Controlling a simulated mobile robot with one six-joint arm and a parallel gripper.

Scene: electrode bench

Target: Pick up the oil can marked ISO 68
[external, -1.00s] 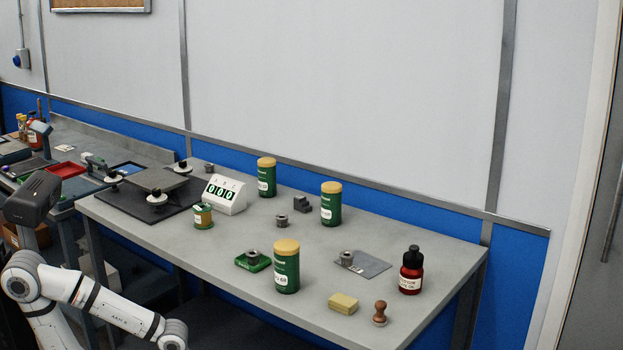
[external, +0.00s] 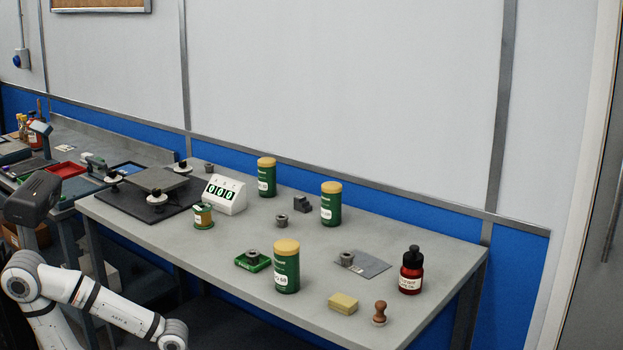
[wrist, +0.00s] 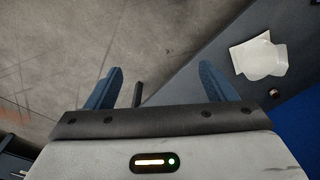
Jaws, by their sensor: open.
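Three green cans with yellow lids and white labels stand upright on the grey bench in the external view. The nearest can (external: 286,268) has a partly turned label that seems to end in 68. The labels on the right-hand back can (external: 331,206) and the left-hand back can (external: 266,178) are too small to read surely. My gripper (wrist: 160,85) is open and empty in the wrist view, its blue fingers apart above the floor. It is out of frame in the external view, where my arm reaches the bottom left, off the bench. No can shows in the wrist view.
Around the nearest can are a green tray (external: 240,262) with a metal part, a yellow block (external: 342,304), a wooden stamp (external: 380,316) and a red bottle (external: 411,272). A white counter box (external: 232,199) stands further back. A white object (wrist: 258,57) lies right in the wrist view.

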